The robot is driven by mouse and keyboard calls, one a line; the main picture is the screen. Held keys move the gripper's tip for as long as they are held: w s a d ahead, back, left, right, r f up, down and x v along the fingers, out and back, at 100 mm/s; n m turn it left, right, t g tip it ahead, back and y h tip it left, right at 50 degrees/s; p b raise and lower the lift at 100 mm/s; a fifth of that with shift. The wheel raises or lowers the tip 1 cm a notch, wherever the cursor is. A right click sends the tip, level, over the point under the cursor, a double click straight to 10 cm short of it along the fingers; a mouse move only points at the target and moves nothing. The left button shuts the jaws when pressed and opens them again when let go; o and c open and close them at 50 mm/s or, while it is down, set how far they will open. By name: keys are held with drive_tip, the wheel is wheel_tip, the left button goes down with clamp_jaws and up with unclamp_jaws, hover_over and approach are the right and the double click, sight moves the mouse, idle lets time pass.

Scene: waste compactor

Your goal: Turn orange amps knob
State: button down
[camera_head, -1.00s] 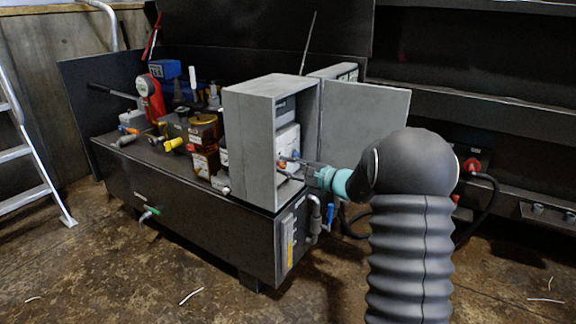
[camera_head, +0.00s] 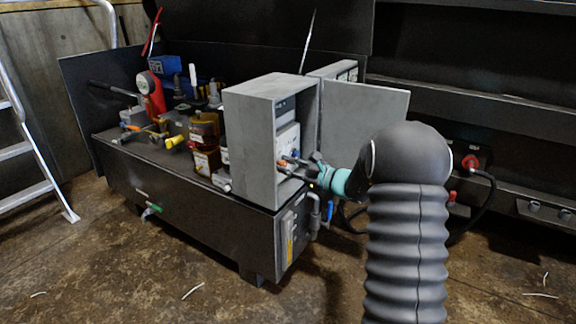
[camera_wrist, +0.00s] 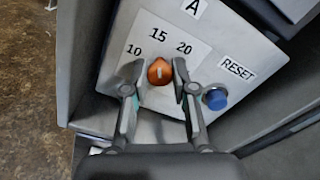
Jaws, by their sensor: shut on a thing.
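The orange amps knob (camera_wrist: 160,72) sits on the white panel, with a pale pointer line close to upright, toward the 15. Its dial labels 10, 15 and 20 arc above it. My gripper (camera_wrist: 157,78) is shut on the knob, one finger on each side. In the head view my gripper (camera_head: 288,167) reaches from the right into the open grey box (camera_head: 250,150), and the knob is a tiny orange spot there, partly hidden by the fingers.
A blue RESET button (camera_wrist: 215,98) lies just right of the right finger. The open grey door (camera_head: 362,125) stands behind my gripper. Valves and a red gauge (camera_head: 152,97) stand to the left on the black power unit (camera_head: 190,195).

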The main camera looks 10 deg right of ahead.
drive_tip(key=c, duration=0.9)
unclamp_jaws()
drive_tip(key=shift+c, duration=0.2)
drive_tip(key=v, duration=1.2)
